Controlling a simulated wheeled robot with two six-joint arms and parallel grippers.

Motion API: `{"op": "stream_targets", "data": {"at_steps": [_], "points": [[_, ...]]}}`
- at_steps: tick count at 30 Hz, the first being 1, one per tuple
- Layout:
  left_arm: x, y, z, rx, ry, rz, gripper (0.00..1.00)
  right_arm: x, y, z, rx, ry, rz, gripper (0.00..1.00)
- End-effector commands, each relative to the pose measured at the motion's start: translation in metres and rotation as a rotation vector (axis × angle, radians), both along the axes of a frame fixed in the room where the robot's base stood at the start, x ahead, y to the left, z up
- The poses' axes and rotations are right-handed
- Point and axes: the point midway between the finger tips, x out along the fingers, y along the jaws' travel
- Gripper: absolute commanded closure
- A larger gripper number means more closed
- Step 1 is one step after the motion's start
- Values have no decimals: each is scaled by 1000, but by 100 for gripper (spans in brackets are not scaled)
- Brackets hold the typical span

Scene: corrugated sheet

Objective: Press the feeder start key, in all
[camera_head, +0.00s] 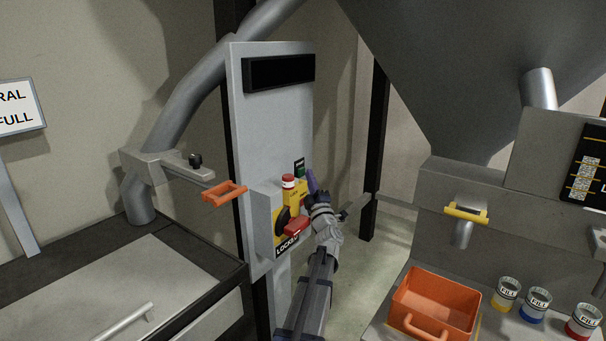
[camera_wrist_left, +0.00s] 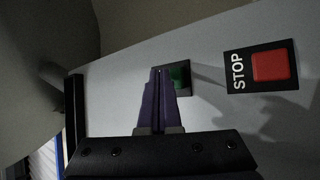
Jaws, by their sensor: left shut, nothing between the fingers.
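A grey upright control panel (camera_head: 262,120) stands left of centre in the head view. A green key (camera_head: 299,169) on a dark plate sits on its face. The key shows in the wrist view (camera_wrist_left: 182,78), partly hidden behind my fingers. My left gripper (camera_head: 311,181) has purple fingers, shut and empty, pointing at the panel beside the key. In the wrist view the fingertips (camera_wrist_left: 161,73) overlap the left part of the key's plate; I cannot tell if they touch it. A red square button marked STOP (camera_wrist_left: 270,66) sits to the right there. My right gripper is not in view.
Below the key are a yellow box (camera_head: 297,191) with a red-topped knob (camera_head: 289,181) and a red handle (camera_head: 297,226) over a LOCKED label. An orange bin (camera_head: 434,304) and several FILL cups stand at right.

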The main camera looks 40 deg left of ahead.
Motion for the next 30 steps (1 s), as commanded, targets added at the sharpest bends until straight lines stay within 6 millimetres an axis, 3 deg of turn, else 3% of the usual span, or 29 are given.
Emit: {"op": "stream_targets", "data": {"at_steps": [30], "points": [[-4, 13, 0, -2, -2, 8, 100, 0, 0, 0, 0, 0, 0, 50]]}}
